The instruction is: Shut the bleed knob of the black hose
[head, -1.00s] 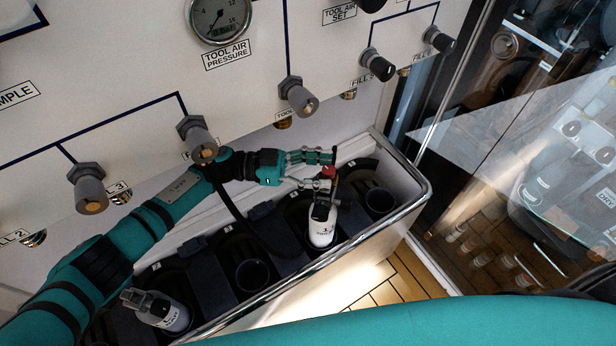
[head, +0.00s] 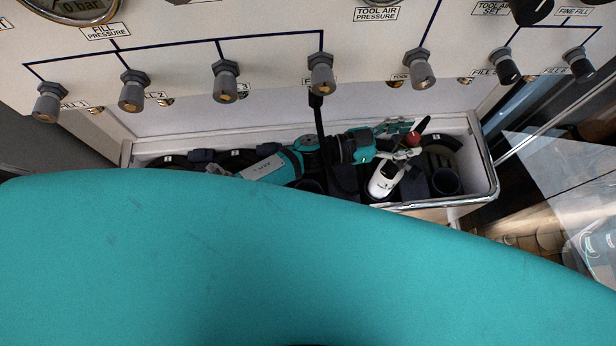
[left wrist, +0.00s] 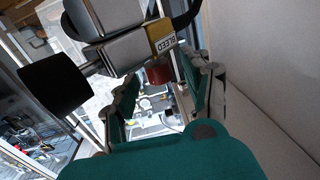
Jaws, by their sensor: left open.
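The red bleed knob (head: 413,138) shows beside my left gripper (head: 405,141) in the head view. In the left wrist view the knob (left wrist: 158,73) hangs below a brass block (left wrist: 162,36) labelled BLEED. My left gripper (left wrist: 163,92) is open there, with a finger on each side of the knob; contact cannot be told. The white hose-end fitting (head: 387,179) stands tilted in the trough below the gripper. My right gripper is not in view.
The chrome-edged trough (head: 483,160) sits under the panel (head: 270,22). Several grey valve knobs, such as this one (head: 321,72), stick out above it. An empty dark cup (head: 446,181) stands right of the fitting. My teal arm link blocks the lower head view.

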